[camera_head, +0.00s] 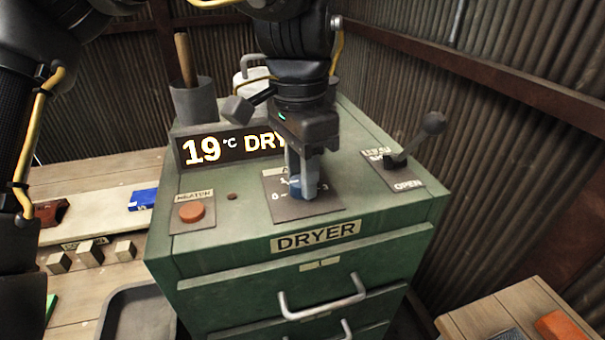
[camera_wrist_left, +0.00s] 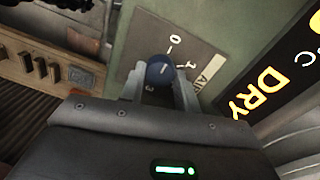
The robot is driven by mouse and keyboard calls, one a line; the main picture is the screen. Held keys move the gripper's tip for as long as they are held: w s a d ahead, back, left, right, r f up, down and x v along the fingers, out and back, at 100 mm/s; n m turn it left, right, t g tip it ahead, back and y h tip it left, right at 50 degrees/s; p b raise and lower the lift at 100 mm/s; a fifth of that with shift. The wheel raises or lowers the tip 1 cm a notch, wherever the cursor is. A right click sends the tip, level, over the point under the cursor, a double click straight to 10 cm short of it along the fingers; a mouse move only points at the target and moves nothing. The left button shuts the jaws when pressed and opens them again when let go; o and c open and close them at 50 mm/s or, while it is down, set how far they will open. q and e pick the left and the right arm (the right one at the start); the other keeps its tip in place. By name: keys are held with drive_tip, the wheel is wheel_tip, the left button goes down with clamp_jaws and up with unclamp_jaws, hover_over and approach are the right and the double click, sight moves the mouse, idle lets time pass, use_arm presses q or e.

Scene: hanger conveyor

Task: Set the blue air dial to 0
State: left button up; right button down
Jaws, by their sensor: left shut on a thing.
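The blue air dial (camera_head: 297,190) sits on a grey plate (camera_head: 322,206) on top of the green dryer (camera_head: 237,222). The plate carries the numbers 0, 1 and 3 around the dial; the 2 is hidden. In the left wrist view the round blue knob (camera_wrist_left: 160,70) shows a short white mark on its top; I cannot tell exactly which number it points to. My left gripper (camera_head: 303,184) points down over the dial, shut on it, with one finger on each side of the knob in the left wrist view (camera_wrist_left: 158,79). My right gripper is not in view.
A display (camera_head: 205,150) behind the dial reads 19 °C and DRY. An orange heater button (camera_head: 192,212) is left of the dial. A lever (camera_head: 410,147) marked OPEN stands to the right. A grey cup (camera_head: 194,103) with a wooden handle stands behind the display.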

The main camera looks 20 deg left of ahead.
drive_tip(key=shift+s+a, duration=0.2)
use_arm(q)
drive_tip(key=o, duration=1)
drive_tip(key=shift+w, duration=0.1)
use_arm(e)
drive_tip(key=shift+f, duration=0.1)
use_arm(q)
drive_tip(key=r+p, duration=0.1)
drive_tip(key=r, duration=0.4)
drive_tip(key=r+p, duration=0.1)
drive_tip(key=r, duration=0.4)
drive_tip(key=shift+w+a+r, duration=0.2)
drive_tip(key=shift+r, duration=0.15)
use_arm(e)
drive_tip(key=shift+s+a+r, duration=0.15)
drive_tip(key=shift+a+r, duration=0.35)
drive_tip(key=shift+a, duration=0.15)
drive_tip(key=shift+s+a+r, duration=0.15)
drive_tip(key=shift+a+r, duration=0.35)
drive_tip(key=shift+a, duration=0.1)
use_arm(q)
drive_tip(key=shift+d, duration=0.15)
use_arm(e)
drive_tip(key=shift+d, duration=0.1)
